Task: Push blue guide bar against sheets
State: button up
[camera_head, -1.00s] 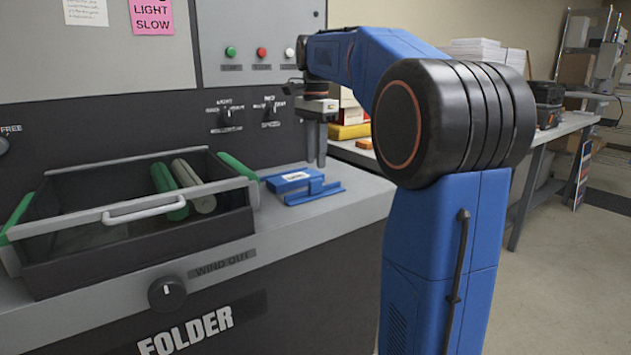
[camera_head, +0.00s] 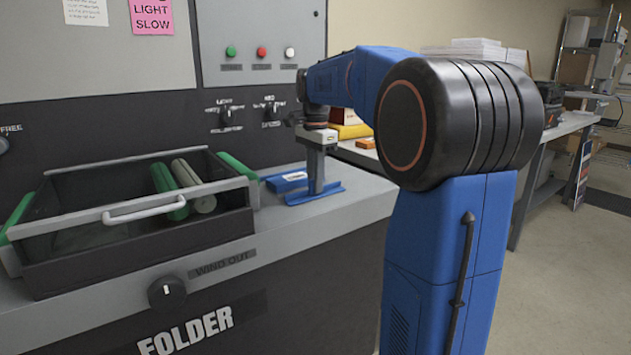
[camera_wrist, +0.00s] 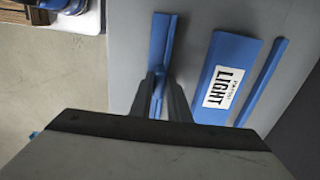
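The blue guide bar (camera_head: 328,190) lies on the grey machine top, right of the flat blue block with a white label (camera_head: 291,178). My gripper (camera_head: 316,187) points down, its fingertips at the middle of the bar. In the wrist view the bar (camera_wrist: 162,38) runs up the picture, and my fingers (camera_wrist: 159,80) stand on either side of a blue part of it. A narrow gap shows between them; whether they clamp it I cannot tell. The labelled blue block (camera_wrist: 228,62) lies to the right, apart from the bar. I cannot make out any sheets.
A dark tray (camera_head: 130,245) with a white handle and green and pale rollers (camera_head: 193,185) stands left on the machine top. A control panel (camera_head: 260,45) rises behind. A second blue strip (camera_wrist: 262,80) lies beyond the block. The machine top's edge drops to open floor at right.

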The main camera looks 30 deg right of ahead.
grip_shut()
jog(key=shift+w, duration=2.4)
jog(key=o, duration=0.7)
grip_release()
jog(key=shift+r, duration=8.7)
jog(key=shift+s, duration=0.1)
